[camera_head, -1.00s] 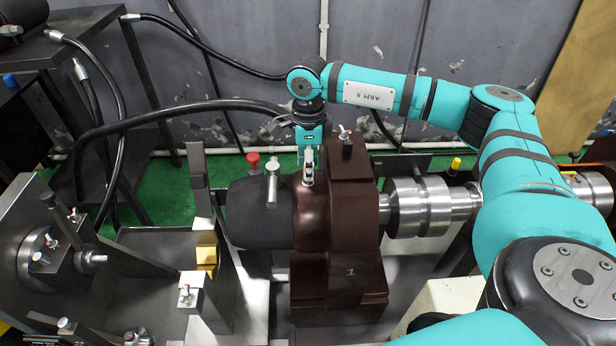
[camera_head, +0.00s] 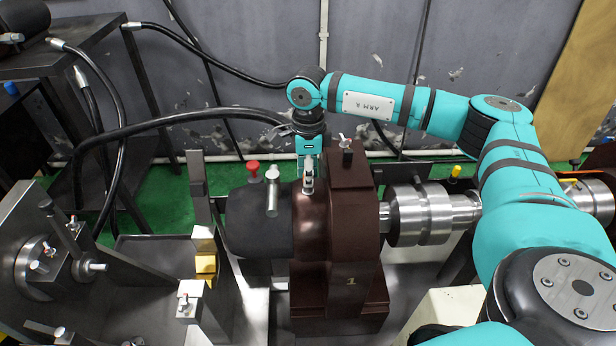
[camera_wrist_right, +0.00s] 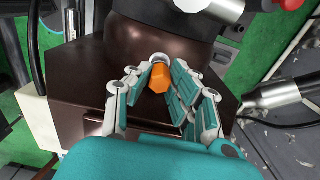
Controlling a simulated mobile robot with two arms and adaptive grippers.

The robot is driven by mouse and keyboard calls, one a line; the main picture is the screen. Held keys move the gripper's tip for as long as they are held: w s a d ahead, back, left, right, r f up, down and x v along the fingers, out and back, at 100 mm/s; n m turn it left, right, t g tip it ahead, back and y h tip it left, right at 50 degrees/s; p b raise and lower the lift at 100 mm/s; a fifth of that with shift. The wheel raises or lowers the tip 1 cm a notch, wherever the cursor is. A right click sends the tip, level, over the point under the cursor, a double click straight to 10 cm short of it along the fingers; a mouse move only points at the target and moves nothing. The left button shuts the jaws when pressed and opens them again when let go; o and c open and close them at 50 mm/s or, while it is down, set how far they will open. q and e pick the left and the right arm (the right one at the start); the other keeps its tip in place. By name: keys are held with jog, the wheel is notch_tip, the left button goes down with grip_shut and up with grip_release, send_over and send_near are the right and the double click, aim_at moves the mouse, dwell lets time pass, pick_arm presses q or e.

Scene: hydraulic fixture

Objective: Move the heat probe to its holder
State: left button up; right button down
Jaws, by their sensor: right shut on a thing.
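My right gripper (camera_head: 308,181) reaches down from above onto the top of the dark brown housing (camera_head: 351,245), near its rounded left part. It also shows in the right wrist view (camera_wrist_right: 161,88), with its padded fingers on both sides of an orange six-sided cap. I take this cap to be the heat probe (camera_wrist_right: 159,76). The gripper is shut on it. The cap stands at the brown housing, and its lower part is hidden. In the head view the fingers hide the probe. I cannot tell which part is its holder. My left gripper is not in view.
A small post with a metal toggle (camera_head: 346,150) stands right of the gripper. A metal handle (camera_head: 272,192) and a red knob (camera_head: 253,169) stand to its left. A black hose (camera_head: 180,110) runs close behind. A steel shaft (camera_head: 418,212) lies to the right.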

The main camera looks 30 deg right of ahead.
jog(key=shift+r+p, duration=1.35)
jog(key=shift+r, duration=1.05)
jog(key=c, duration=1.9)
grip_release()
grip_shut()
